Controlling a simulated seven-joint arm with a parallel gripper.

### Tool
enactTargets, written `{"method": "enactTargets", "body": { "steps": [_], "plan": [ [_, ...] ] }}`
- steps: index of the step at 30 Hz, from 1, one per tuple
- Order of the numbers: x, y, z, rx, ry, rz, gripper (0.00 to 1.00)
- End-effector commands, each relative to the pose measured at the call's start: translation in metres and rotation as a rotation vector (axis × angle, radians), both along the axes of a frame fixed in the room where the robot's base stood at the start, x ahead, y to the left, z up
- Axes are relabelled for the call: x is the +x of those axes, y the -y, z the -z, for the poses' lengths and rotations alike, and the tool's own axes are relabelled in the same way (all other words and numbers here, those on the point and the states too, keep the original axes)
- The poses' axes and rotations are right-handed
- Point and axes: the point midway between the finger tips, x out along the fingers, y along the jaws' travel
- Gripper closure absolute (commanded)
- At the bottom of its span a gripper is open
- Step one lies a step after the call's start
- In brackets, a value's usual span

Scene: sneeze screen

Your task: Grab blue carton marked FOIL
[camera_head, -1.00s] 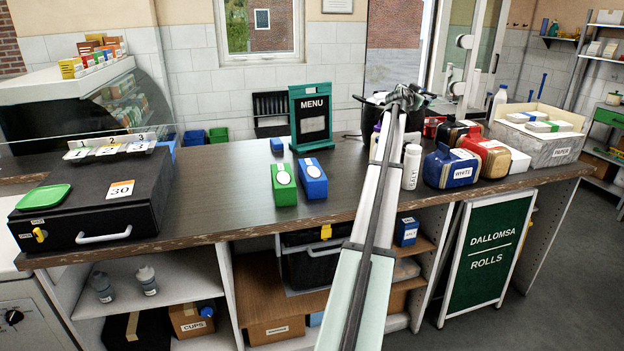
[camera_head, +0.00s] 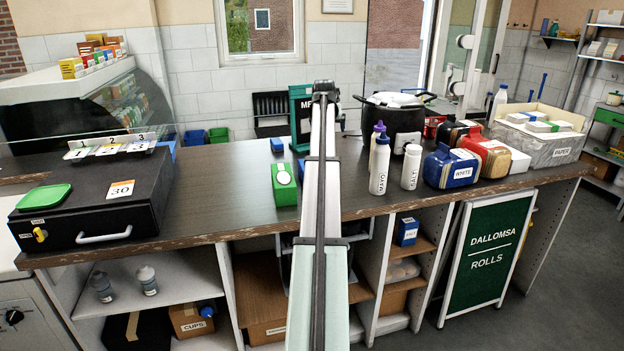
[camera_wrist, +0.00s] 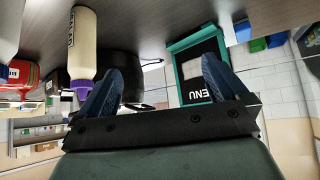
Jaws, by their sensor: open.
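A small blue carton (camera_head: 407,231) with a white label stands on the upper shelf under the counter, right of the arm. Its lettering is too small to read with certainty. My gripper is open and empty in the wrist view (camera_wrist: 160,78), its two dark blue fingers spread apart. The carton does not show in the wrist view. In the head view my arm rises through the middle, and the fingers cannot be made out.
The counter (camera_head: 235,205) has a green box (camera_head: 284,186), a mayo bottle (camera_head: 379,168), a salt bottle (camera_head: 411,167), a black pot (camera_head: 390,118) and several canisters (camera_head: 451,168). A clear screen stands behind. Shelf uprights (camera_head: 374,240) flank the carton's bay.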

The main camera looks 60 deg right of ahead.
Motion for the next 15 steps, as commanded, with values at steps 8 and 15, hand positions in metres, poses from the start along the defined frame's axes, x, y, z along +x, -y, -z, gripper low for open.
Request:
{"method": "enactTargets", "body": {
  "steps": [8,15],
  "plan": [
    [0.008,-0.073,0.056,0.255,-0.141,-0.300,0.00],
    [0.012,-0.083,0.069,0.295,-0.160,-0.357,0.00]
  ]
}}
